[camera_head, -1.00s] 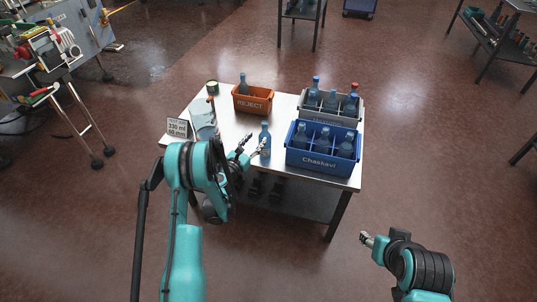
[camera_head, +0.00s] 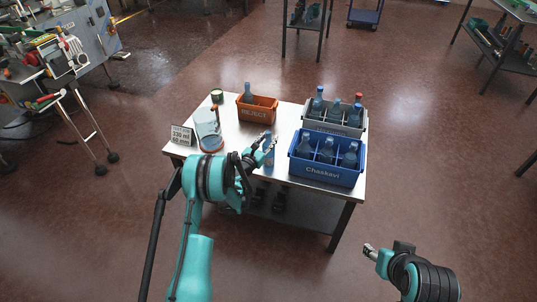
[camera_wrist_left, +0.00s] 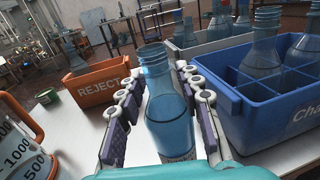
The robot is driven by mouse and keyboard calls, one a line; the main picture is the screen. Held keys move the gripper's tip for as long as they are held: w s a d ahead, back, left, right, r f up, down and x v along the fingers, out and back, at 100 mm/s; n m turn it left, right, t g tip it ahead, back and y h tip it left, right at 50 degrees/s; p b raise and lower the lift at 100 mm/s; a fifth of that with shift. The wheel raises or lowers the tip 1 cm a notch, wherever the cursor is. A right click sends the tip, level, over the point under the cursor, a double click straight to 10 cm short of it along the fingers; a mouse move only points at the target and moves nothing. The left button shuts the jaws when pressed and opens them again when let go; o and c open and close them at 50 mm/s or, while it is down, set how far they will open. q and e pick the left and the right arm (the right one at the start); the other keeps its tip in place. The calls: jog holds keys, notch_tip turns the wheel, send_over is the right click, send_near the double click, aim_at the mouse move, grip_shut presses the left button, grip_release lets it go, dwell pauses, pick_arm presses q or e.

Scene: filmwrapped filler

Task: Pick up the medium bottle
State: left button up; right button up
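A blue glass bottle (camera_wrist_left: 168,112) with a ridged, uncapped neck stands upright in the left wrist view. The bottle's base is hidden in that view. My right gripper (camera_head: 370,252) is away from the table at lower right; its opening is too small to judge.
A blue crate (camera_head: 324,174) of bottles stands close right of the bottle, with a grey crate (camera_head: 336,128) behind. An orange REJECT bin (camera_head: 257,114), a measuring jug (camera_head: 209,138) and a sign (camera_head: 181,135) stand left on the metal table (camera_head: 232,134).

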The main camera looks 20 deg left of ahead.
pick_arm(q)
grip_shut()
